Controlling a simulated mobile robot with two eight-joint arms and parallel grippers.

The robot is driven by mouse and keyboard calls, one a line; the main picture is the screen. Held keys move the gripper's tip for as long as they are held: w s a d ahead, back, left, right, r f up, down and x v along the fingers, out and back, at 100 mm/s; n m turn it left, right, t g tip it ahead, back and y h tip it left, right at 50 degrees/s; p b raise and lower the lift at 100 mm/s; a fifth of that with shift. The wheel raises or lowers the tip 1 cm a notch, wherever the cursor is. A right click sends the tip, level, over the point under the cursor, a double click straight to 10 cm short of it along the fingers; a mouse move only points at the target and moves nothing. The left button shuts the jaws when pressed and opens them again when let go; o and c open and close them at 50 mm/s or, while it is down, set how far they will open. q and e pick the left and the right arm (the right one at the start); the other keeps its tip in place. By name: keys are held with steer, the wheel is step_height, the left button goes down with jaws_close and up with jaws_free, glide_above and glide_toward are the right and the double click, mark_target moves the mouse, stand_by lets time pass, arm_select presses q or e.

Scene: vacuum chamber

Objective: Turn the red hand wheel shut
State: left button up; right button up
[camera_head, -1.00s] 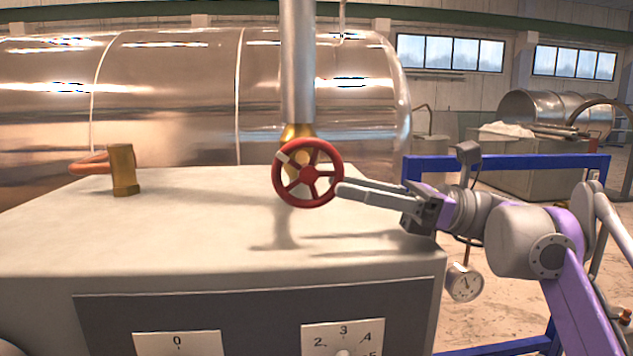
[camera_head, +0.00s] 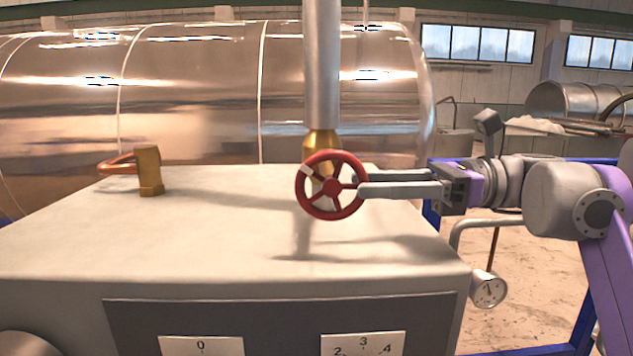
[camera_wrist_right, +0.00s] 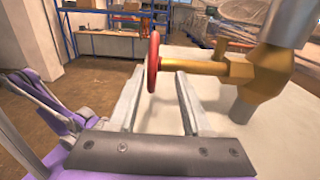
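The red hand wheel (camera_head: 332,185) faces me on a brass valve (camera_head: 322,142) below a vertical metal pipe. Its rim carries a white mark at the upper left. My right gripper (camera_head: 358,184) comes in from the right at the wheel's right rim, one finger on the near side and one on the far side. In the right wrist view the fingers of my right gripper (camera_wrist_right: 158,75) are apart, and the wheel (camera_wrist_right: 153,62) stands edge-on between them near the tips, with gaps visible. My left gripper is not in view.
A pale cabinet (camera_head: 230,225) lies below the wheel, with numbered plates on its front. A smaller brass fitting (camera_head: 149,170) stands on its left. A large shiny tank (camera_head: 200,90) fills the back. A gauge (camera_head: 488,290) hangs at the cabinet's right corner.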

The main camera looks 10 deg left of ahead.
mark_target(346, 189)
steer(key=s+a, duration=0.1)
steer(key=a, duration=0.1)
steer(key=s+a, duration=0.1)
steer(key=shift+s+a, duration=0.35)
steer(key=shift+s, duration=0.05)
steer(key=x, duration=0.2)
steer(key=w+x, duration=0.1)
steer(key=x, duration=0.1)
steer(key=shift+s+a, duration=0.1)
steer(key=shift+a, duration=0.15)
steer(key=shift+s+a, duration=0.2)
steer(key=shift+s, duration=0.05)
jaws_close()
